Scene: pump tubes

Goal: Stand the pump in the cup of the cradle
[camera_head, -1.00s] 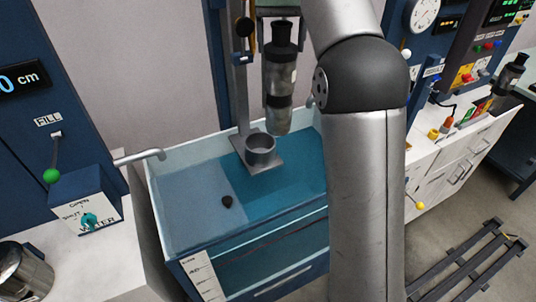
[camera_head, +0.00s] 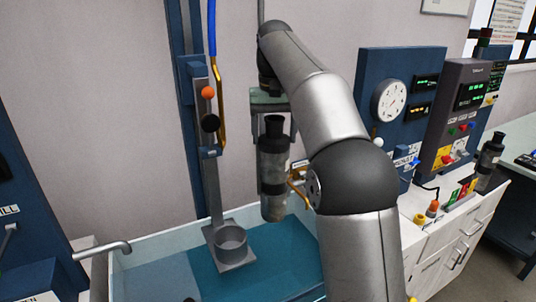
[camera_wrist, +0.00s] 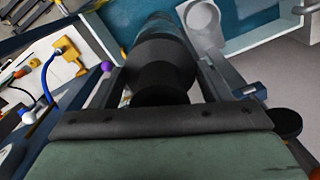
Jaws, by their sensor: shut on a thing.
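The pump (camera_head: 273,175) is a grey, worn cylinder with a black neck and cap. It hangs nearly upright above the tank, to the right of the cradle's cup in the picture and apart from it. My gripper (camera_wrist: 162,64) is shut on the pump, with a finger on each side of its upper part in the wrist view. The cradle's cup (camera_head: 231,238) is a grey open ring on a square plate at the foot of a vertical rail, and it looks empty. It also shows in the wrist view (camera_wrist: 200,18), beyond the pump.
The tank (camera_head: 150,280) holds blue water below the cup. The cradle's rail (camera_head: 211,170) rises behind the cup, with an orange ball and a black knob. A tap spout (camera_head: 103,250) reaches in at left. A similar dark cylinder (camera_head: 489,160) stands on the right counter.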

